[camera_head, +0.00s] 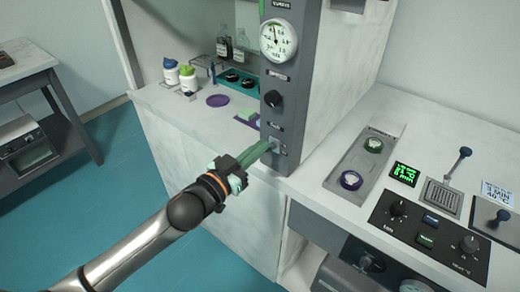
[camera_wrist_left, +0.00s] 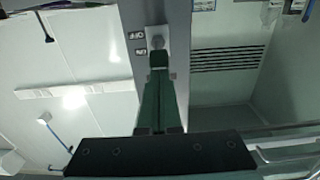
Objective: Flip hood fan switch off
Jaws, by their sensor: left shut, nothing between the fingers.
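The hood's grey front post (camera_head: 293,85) carries a small switch plate (camera_head: 277,145) near its lower end. My left gripper (camera_head: 268,146) reaches in from the left with green fingers closed together, their tips at the switch plate. In the left wrist view the shut fingers (camera_wrist_left: 158,75) point at the pale switch plate (camera_wrist_left: 156,40), with small dark labels beside it. The tips cover part of the switch, and I cannot tell which way its lever is set or whether they touch it. My right gripper is not in view.
A black knob (camera_head: 272,99) and a round gauge (camera_head: 279,39) sit above the switch on the post. Bottles (camera_head: 224,46) and lidded jars (camera_head: 188,77) stand inside the hood. The right counter holds a grey tray (camera_head: 365,160) and a black control panel (camera_head: 425,240).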

